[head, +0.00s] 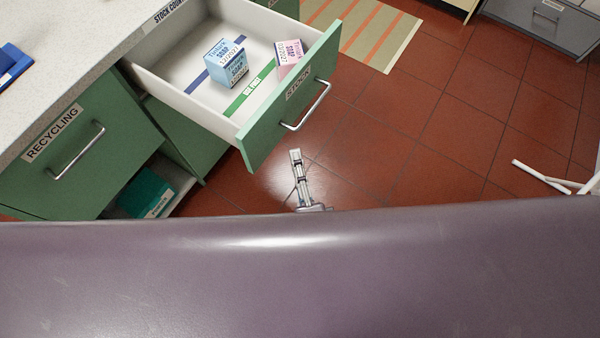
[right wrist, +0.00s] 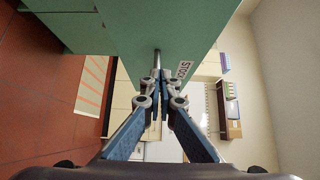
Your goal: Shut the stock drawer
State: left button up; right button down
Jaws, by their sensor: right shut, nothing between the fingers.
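The stock drawer (head: 259,128) is pulled well out of the green cabinet in the head view. Its green front bears a STOCK label and a metal bar handle (head: 308,108). Inside lie a blue soap box (head: 226,64) and a pink soap box (head: 288,55). My right gripper (head: 295,153) is shut and empty, in front of the drawer front and below the handle in the picture. In the right wrist view, the closed fingertips (right wrist: 157,74) point toward the green drawer front (right wrist: 190,25); whether they touch it I cannot tell. My left gripper is not in view.
A RECYCLING front (head: 75,160) with its own handle is left of the drawer, under the pale counter (head: 90,50). A green box (head: 146,192) sits on a low shelf. White bars (head: 550,178) stand at far right.

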aim_at(276, 125)
jog(key=w+a, duration=0.2)
jog(key=w, duration=0.2)
jog(key=shift+w+a+p, duration=0.3)
jog(key=shift+w+a, duration=0.35)
jog(key=shift+a, duration=0.2)
jog(key=shift+w, duration=0.15)
